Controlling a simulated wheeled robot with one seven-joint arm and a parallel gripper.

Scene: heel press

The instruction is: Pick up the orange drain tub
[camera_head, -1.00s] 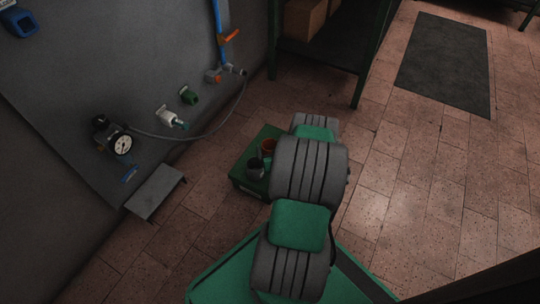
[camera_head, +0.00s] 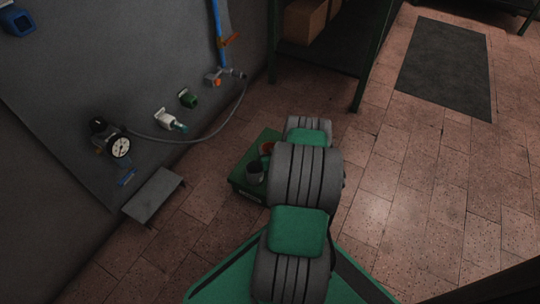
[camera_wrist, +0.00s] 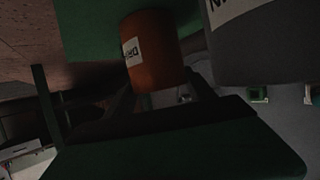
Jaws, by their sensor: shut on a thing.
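The orange drain tub (camera_wrist: 153,50) shows in the wrist view with a white, partly readable label on its side. My gripper (camera_wrist: 163,88) is shut on it, with a dark finger on either side. In the head view only a small part of the orange tub (camera_head: 266,147) shows at the green stand, beside my arm. My arm hides most of the gripper there. I cannot tell whether the tub is clear of the stand.
A dark grey tub (camera_head: 254,172) stands close beside the orange one on the green stand (camera_head: 243,187); it also looms at the wrist view's upper right (camera_wrist: 262,42). A wall panel with a gauge (camera_head: 120,146) and hose is at left. A shelf (camera_head: 335,55) stands behind. The right floor is clear.

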